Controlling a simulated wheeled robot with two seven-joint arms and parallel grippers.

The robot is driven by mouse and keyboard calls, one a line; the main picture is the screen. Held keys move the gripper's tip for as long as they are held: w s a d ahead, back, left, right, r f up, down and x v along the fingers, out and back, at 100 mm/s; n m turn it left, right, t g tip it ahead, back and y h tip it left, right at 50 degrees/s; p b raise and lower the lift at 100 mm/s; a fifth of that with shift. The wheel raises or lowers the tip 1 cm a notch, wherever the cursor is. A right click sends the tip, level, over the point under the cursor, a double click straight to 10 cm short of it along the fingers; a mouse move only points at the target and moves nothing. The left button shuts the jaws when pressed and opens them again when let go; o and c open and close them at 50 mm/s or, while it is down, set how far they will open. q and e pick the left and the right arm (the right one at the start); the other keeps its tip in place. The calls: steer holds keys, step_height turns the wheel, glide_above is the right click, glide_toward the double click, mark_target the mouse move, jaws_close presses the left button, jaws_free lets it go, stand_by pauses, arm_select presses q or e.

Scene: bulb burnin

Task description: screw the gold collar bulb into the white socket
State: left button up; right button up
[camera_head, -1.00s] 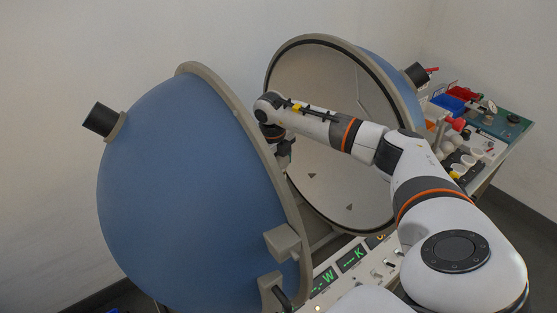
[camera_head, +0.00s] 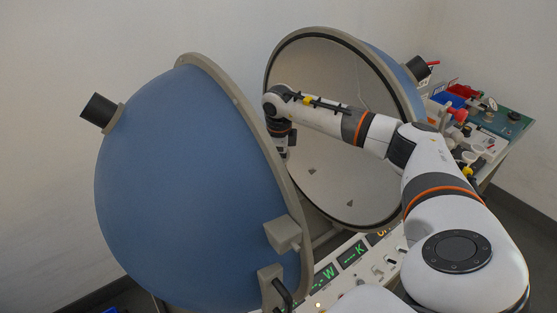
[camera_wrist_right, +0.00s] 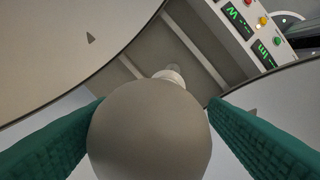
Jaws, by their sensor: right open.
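In the right wrist view a large grey rounded bulb (camera_wrist_right: 150,130) lies between the two green-padded fingers of my right gripper (camera_wrist_right: 158,125). The fingers are open, with a visible gap at the right of the bulb. A white round piece (camera_wrist_right: 171,76), seemingly the socket, shows just beyond the bulb. The bulb hides its own collar, so I cannot tell whether it is seated. In the head view my right gripper (camera_head: 283,152) hangs between the two sphere halves, partly hidden by the left rim. My left gripper is not in view.
The blue left hemisphere (camera_head: 185,190) and the open right hemisphere (camera_head: 325,100) stand close on both sides of my right arm. A panel with green displays (camera_head: 350,258) lies below. A cluttered bench (camera_head: 497,122) stands at the right.

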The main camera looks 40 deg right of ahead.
steer(key=n, duration=0.2)
steer(key=n+b, duration=0.1)
steer(key=n, duration=0.4)
steer(key=shift+d+n+t+y, duration=0.25)
steer(key=shift+n+t+y, duration=0.05)
steer(key=shift+y, duration=0.1)
steer(key=n+b, duration=0.1)
steer(key=n, duration=0.3)
steer(key=shift+s+d+y, duration=0.1)
steer(key=shift+d+y, duration=0.05)
steer(key=shift+y, duration=0.15)
steer(key=n, duration=0.3)
steer(key=shift+n+y, duration=0.3)
steer(key=shift+n, duration=0.1)
